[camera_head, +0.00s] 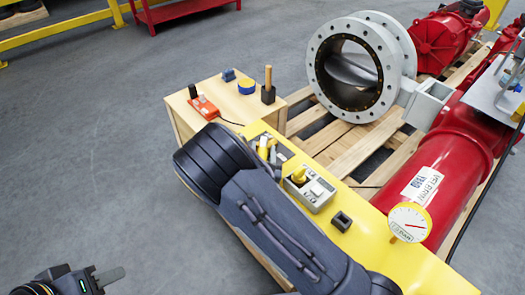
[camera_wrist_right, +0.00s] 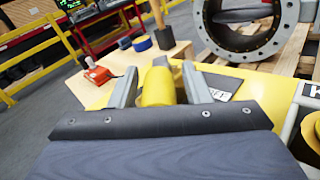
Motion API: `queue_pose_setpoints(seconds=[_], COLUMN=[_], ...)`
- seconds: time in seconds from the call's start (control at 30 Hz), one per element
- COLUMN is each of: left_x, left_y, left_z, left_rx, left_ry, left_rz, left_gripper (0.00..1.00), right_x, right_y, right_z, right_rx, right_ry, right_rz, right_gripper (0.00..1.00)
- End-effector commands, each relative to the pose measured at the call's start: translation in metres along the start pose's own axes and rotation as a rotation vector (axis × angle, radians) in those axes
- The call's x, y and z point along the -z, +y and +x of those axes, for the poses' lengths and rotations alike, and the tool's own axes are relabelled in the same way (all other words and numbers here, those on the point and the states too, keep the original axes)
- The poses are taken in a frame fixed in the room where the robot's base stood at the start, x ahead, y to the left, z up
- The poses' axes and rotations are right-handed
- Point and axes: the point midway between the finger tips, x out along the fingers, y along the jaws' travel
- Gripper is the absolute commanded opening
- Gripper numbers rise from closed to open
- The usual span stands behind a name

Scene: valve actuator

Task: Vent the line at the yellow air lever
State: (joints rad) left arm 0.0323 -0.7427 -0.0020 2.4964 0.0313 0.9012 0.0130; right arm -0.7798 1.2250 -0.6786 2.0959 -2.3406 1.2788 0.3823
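A thick yellow lever (camera_head: 263,148) stands on the yellow bench plate (camera_head: 378,222), partly hidden by my right arm. My right gripper (camera_head: 266,152) is over it. In the right wrist view the yellow lever (camera_wrist_right: 158,86) stands between the two grey fingers of my right gripper (camera_wrist_right: 160,72). The fingers are apart, with narrow gaps showing beside the lever; its lower part is hidden. My left gripper (camera_head: 106,277) is low at the bottom left, far from the bench, and its finger gap cannot be made out.
A grey box with a yellow knob (camera_head: 299,174) stands right of the lever. A pressure gauge (camera_head: 409,222) and red actuator cylinder (camera_head: 450,165) are further right. An orange device (camera_head: 204,107) and blue tape roll (camera_head: 246,86) lie on a wooden box. A flanged valve (camera_head: 355,75) stands behind on pallets.

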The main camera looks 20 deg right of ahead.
Motion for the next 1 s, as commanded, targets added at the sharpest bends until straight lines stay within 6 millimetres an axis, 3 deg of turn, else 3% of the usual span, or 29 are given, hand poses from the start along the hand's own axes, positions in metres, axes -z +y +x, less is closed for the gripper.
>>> queue_pose_setpoints(seconds=[0.37,0.73,1.0], left_x=[0.000,0.002,0.002], left_y=[0.000,0.002,0.002], left_z=[-0.001,-0.004,-0.004], left_rx=[0.000,0.000,0.000], left_ry=[0.000,0.000,0.000], left_rz=[0.000,0.000,0.000], left_gripper=[0.36,0.36,0.36], right_x=[-0.001,0.000,0.000], right_y=[0.001,0.001,0.001], right_z=[-0.005,-0.063,-0.078], right_rx=[-0.002,-0.003,-0.001], right_ry=[0.000,0.001,-0.001], right_rz=[0.002,0.001,0.001], right_gripper=[0.47,0.47,0.47])
